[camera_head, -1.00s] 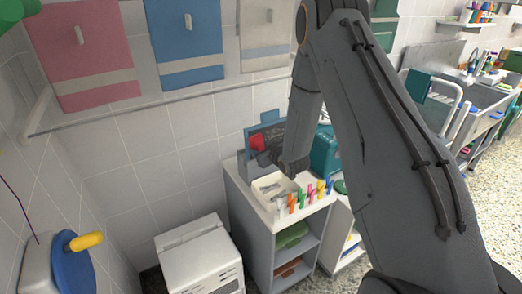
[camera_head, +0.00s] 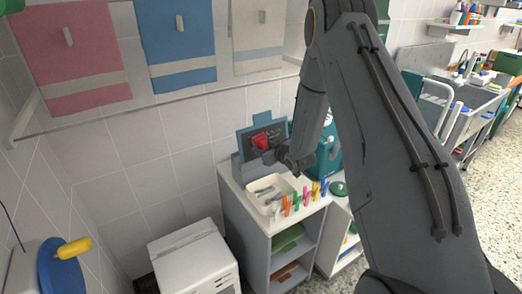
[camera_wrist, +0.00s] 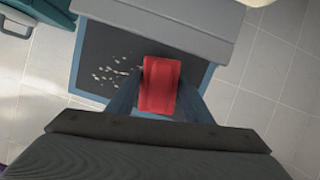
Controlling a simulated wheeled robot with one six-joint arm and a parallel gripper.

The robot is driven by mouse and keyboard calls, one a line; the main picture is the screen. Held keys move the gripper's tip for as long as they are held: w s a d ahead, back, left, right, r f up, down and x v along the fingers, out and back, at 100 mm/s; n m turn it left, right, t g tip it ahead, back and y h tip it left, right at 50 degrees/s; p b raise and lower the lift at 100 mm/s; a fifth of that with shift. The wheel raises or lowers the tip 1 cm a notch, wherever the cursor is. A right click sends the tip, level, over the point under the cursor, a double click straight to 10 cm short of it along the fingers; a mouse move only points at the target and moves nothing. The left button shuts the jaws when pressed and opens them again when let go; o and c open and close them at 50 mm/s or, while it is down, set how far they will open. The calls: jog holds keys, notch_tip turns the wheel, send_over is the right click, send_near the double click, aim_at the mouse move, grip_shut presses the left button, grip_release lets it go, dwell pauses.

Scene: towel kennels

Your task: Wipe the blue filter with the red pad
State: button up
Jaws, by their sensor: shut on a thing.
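The blue filter (camera_head: 243,146) is a blue-framed panel with a dark mesh face, standing upright on the grey cabinet by the wall. It also fills much of the wrist view (camera_wrist: 92,52). Pale specks (camera_wrist: 118,72) lie on the mesh left of the pad in that view. My gripper (camera_head: 272,152) is shut on the red pad (camera_head: 261,141), which is in front of the mesh. In the wrist view the red pad (camera_wrist: 160,86) is between the fingers and hides part of the mesh. I cannot tell whether it touches the mesh.
A white tray (camera_head: 259,206) and several coloured clips (camera_head: 306,196) sit on the cabinet top (camera_head: 231,186) below my gripper. A teal container (camera_head: 328,158) stands right of the filter. A white appliance (camera_head: 194,262) stands at left. Towels hang from a rail above.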

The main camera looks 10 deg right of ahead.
jog(key=shift+w+d+r+b, duration=0.15)
jog(key=shift+w+d, duration=0.1)
jog(key=shift+d, duration=0.3)
jog(key=shift+w+d+f+b, duration=0.15)
jog(key=shift+w+d, duration=0.1)
jog(key=shift+d, duration=0.3)
jog(key=shift+w+d+b, duration=0.2)
jog(key=shift+d, duration=0.6)
jog(key=shift+w+d+b, duration=0.2)
jog(key=shift+d, duration=0.55)
jog(key=shift+w+d+b, duration=0.3)
jog(key=shift+w+d, duration=0.1)
jog(key=shift+d, duration=0.65)
jog(key=shift+w+d+b, duration=0.3)
jog(key=shift+w+d, duration=0.05)
jog(key=shift+d, duration=0.7)
jog(key=shift+w+d+b, duration=0.3)
jog(key=shift+w+d, duration=0.1)
jog(key=shift+d, duration=0.65)
jog(key=shift+r, duration=0.1)
jog(key=shift+a, duration=0.1)
jog(key=shift+s+a+p, duration=0.2)
jog(key=shift+s+a, duration=0.65)
jog(key=shift+a, duration=1.8)
jog(key=shift+s+a+p, duration=0.15)
jog(key=shift+s+a, duration=0.75)
jog(key=shift+a, duration=1.8)
jog(key=shift+s+a+p, duration=0.2)
jog(key=shift+s+a, duration=0.65)
jog(key=shift+a, duration=1.8)
